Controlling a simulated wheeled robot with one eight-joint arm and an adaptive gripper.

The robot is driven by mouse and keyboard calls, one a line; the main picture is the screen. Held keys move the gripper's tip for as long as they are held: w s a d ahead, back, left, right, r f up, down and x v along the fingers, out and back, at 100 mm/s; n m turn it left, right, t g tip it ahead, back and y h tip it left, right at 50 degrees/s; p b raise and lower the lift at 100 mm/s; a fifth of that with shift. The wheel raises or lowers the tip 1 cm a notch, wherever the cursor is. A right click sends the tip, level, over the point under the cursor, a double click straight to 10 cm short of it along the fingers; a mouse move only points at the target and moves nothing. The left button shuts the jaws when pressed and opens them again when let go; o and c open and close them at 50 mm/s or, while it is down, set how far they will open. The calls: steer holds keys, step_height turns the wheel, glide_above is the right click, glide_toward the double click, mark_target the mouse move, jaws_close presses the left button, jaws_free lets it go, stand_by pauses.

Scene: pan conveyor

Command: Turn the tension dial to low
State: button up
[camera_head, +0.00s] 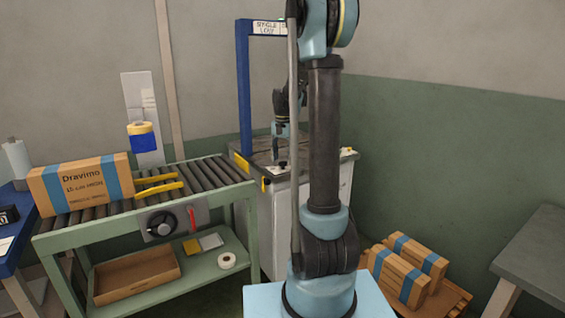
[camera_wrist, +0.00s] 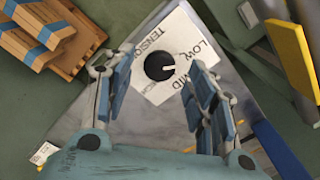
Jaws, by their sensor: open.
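The tension dial (camera_wrist: 160,66) is a round black knob with a white pointer, on a white label plate (camera_wrist: 156,92) marked TENSION, LOW and MID. The pointer points right in the wrist view, toward the MID lettering. The rest of the lettering is partly covered by a finger. My gripper (camera_wrist: 161,59) is open, its two blue-padded fingers on either side of the dial with visible gaps. In the head view my gripper (camera_head: 281,157) is above the top of the grey machine cabinet (camera_head: 282,215); the dial cannot be made out there.
A blue post (camera_head: 244,90) rises beside the cabinet. A roller conveyor (camera_head: 215,178) with a Dravimo carton (camera_head: 80,184) stands to the left; its front panel carries another black knob (camera_head: 161,224) and a red lever (camera_head: 192,219). Cartons on a pallet (camera_head: 452,296) stand at the right.

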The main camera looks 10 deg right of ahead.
steer(key=shift+f, duration=0.9)
steer(key=c, duration=1.1)
steer(key=shift+n, duration=0.4)
steer(key=o, duration=1.1)
